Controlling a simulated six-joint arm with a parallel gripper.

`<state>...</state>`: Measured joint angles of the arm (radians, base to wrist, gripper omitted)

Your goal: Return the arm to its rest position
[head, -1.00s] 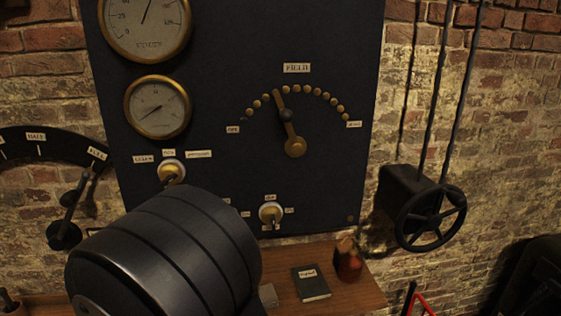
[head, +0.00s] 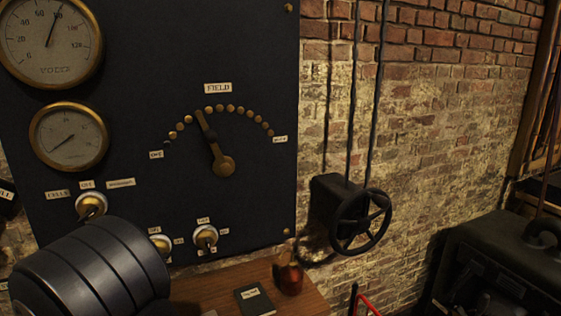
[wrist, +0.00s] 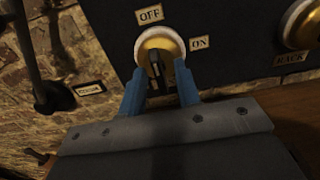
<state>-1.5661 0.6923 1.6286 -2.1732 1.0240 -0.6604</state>
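My gripper (wrist: 161,84) shows in the wrist view, with two blue fingers spread apart and nothing clearly held between them. A brass and white rotary switch (wrist: 160,42) lies just beyond the fingertips, its dark lever showing between them. OFF is above the switch and ON is to its right. I cannot tell whether the fingers touch it. In the head view, my dark arm (head: 95,270) fills the lower left and the gripper is hidden.
A dark panel (head: 250,190) carries gauges, a field lever (head: 213,147) and switches. A wooden shelf (head: 305,300) below holds a dark book (head: 254,302) and a reddish jar (head: 288,276). A black handwheel (head: 360,222) is on the brick wall. Dark machinery (head: 490,260) stands at right.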

